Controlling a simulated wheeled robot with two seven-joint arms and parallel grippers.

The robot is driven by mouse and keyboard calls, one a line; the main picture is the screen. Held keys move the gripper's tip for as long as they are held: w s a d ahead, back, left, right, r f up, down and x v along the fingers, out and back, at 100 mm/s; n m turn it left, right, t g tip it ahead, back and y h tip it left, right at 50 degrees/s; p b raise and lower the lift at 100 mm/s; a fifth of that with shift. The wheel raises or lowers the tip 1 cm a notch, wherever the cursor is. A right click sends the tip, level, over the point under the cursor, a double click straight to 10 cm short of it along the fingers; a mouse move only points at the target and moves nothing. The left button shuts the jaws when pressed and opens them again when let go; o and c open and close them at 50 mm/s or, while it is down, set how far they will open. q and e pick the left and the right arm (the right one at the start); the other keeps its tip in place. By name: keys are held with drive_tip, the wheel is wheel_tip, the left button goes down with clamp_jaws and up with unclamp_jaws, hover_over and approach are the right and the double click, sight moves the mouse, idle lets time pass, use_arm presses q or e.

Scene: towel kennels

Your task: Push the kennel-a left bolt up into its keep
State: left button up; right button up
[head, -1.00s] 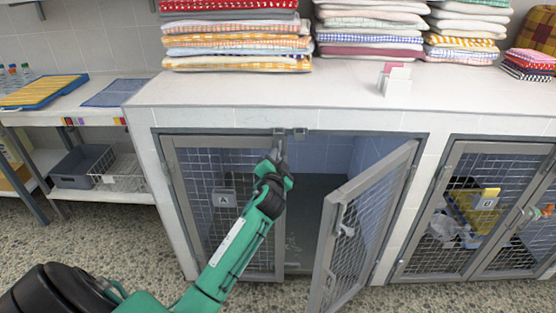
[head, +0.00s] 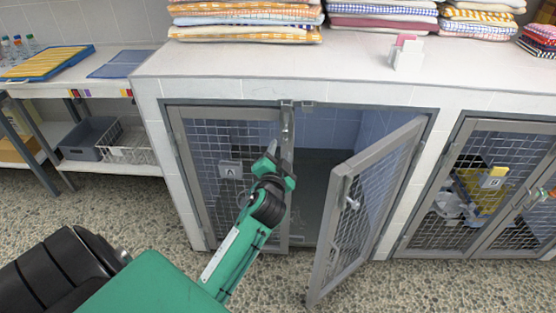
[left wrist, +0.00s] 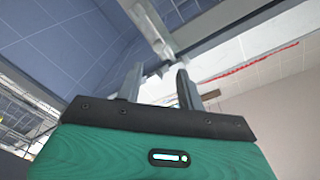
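Kennel A's left door (head: 235,165), a grey frame with wire mesh and an "A" tag, stands shut. Its bolt (head: 287,123) is a small metal piece at the top of the door's free edge. The keep (head: 287,104) is a small bracket on the top frame just above it; whether the bolt is inside it is too small to tell. My left gripper (head: 271,149) is below and slightly left of the bolt, apart from it. In the left wrist view its two fingers (left wrist: 158,80) are spread with nothing between them. My right gripper is out of view.
Kennel A's right door (head: 365,205) stands swung outward, with a latch on its mesh. Kennel B (head: 480,195) is shut at the right. Folded towels (head: 245,18) are stacked on the white counter (head: 250,70). A shelf with baskets (head: 88,138) stands left.

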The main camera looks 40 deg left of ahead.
use_arm(q)
drive_tip(key=shift+v, duration=1.4)
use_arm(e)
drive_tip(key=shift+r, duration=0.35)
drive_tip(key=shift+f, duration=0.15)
